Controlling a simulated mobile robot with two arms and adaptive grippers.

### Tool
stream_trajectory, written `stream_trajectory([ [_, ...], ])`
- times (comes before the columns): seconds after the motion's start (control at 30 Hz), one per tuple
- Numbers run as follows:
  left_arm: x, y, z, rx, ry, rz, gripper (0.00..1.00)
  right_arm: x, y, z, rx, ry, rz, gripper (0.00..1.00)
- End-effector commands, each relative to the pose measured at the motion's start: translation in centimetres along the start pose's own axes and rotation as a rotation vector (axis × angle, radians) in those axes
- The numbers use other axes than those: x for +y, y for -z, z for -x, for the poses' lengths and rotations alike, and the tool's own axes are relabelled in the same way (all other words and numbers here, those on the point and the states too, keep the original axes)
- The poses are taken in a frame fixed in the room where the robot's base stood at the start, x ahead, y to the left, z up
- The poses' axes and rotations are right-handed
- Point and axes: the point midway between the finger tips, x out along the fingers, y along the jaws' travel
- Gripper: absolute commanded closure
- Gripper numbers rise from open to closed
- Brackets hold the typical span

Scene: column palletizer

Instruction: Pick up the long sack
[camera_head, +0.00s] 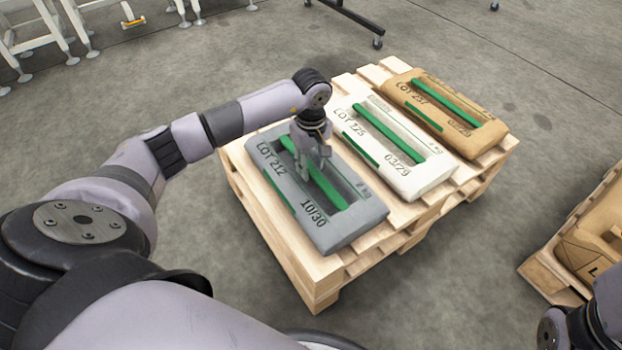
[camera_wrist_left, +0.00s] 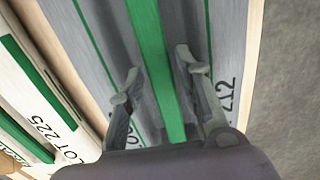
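A grey sack (camera_head: 335,234) marked LOT 212 and 10/30 lies at the left of the pallet, with a green bar (camera_head: 325,186) along the recess in its top. A white sack (camera_head: 378,158) marked LOT 225 lies in the middle, and a brown sack (camera_head: 437,107) lies at the far right. I cannot tell which one is called long. My left gripper (camera_head: 316,160) is over the grey sack's far half. In the left wrist view its fingers (camera_wrist_left: 158,62) are apart, one on each side of the green bar (camera_wrist_left: 152,55); contact is unclear. My right gripper is out of view.
The sacks lie on a wooden pallet (camera_head: 312,287). A second pallet (camera_head: 545,273) with a brown sack (camera_head: 597,236) stands at the right edge. White metal frames stand at the back left. The grey floor between the pallets is clear.

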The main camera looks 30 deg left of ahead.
Motion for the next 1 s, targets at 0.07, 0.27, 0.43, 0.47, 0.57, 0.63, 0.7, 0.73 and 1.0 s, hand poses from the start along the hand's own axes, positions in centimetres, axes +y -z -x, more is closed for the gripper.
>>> stream_trajectory([
  [0.07, 0.0, 0.0, -1.6, -0.002, 0.002, 0.001, 0.68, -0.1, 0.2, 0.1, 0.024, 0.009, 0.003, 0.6],
  [0.27, 0.0, 0.1, -2.7, 0.0, 0.001, 0.0, 0.68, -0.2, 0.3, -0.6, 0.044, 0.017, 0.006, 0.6],
  [0.43, 0.0, 0.1, -2.6, 0.0, 0.0, 0.0, 0.68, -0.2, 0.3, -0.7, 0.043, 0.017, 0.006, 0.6],
  [0.47, 0.0, 0.1, -2.6, 0.0, 0.0, 0.0, 0.68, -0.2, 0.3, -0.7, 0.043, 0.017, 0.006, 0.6],
  [0.57, 0.0, 0.1, -2.6, 0.0, 0.0, 0.0, 0.75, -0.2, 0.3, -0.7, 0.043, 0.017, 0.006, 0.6],
  [0.63, 0.0, 0.1, -2.6, 0.0, 0.0, 0.0, 0.8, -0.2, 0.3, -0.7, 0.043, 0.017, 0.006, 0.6],
  [0.7, 0.0, 0.1, -2.6, 0.0, 0.0, 0.0, 0.84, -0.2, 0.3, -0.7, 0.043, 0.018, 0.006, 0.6],
  [0.73, 0.0, 0.1, -2.6, 0.0, 0.0, 0.0, 0.86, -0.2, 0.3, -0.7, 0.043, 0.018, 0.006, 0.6],
  [1.0, 0.0, 0.1, -2.6, 0.0, 0.001, 0.0, 1.0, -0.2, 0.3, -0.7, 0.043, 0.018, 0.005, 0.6],
])
